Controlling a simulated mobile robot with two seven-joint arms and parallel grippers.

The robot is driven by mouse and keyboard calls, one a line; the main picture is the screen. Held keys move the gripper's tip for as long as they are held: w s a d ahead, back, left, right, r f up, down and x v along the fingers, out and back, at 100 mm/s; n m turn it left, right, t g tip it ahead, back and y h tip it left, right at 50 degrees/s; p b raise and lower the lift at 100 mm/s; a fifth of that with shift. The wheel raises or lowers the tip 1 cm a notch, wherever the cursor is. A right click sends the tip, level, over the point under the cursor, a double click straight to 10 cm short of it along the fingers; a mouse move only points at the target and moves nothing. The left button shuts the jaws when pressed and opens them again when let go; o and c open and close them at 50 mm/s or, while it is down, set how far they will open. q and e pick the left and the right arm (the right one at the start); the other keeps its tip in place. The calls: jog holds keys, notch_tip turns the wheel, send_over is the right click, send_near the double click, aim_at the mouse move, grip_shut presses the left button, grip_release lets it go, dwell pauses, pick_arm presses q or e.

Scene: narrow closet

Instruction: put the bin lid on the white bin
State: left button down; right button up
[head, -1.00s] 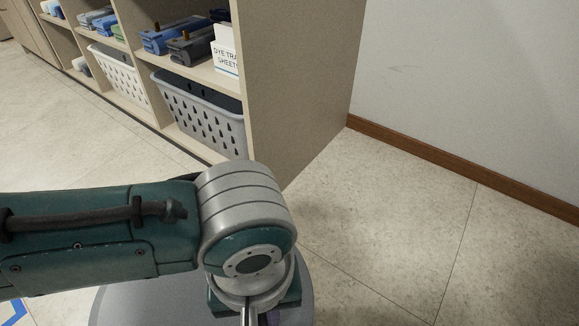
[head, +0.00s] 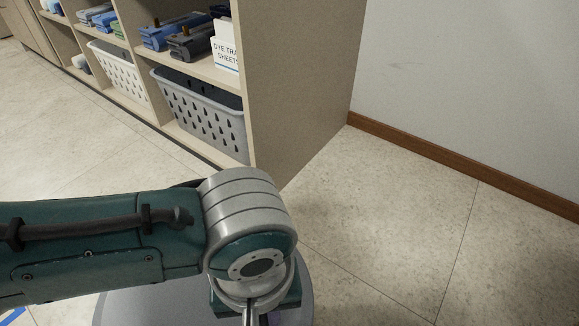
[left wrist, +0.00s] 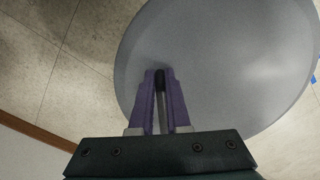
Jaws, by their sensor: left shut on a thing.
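The bin lid is a large grey round disc (left wrist: 225,60) in the left wrist view, and its edge also shows under my left arm in the head view (head: 150,308). My left gripper (left wrist: 160,78) has its purple fingers closed around a thin dark upright piece at the lid, which looks like its handle. In the head view the left gripper is mostly cut off by the bottom edge. The white bin is not seen in any view. My right gripper is not in view.
A beige shelf unit (head: 295,80) stands at the back left. A pale wall (head: 470,80) with a brown baseboard (head: 450,160) is on the right. The tiled floor (head: 390,220) between is clear.

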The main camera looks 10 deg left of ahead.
pick_arm(q)
jog(key=c, duration=0.8)
grip_release()
notch_tip(320, 180, up, 10)
jog(key=p, duration=0.7)
jog(key=shift+p, duration=0.35)
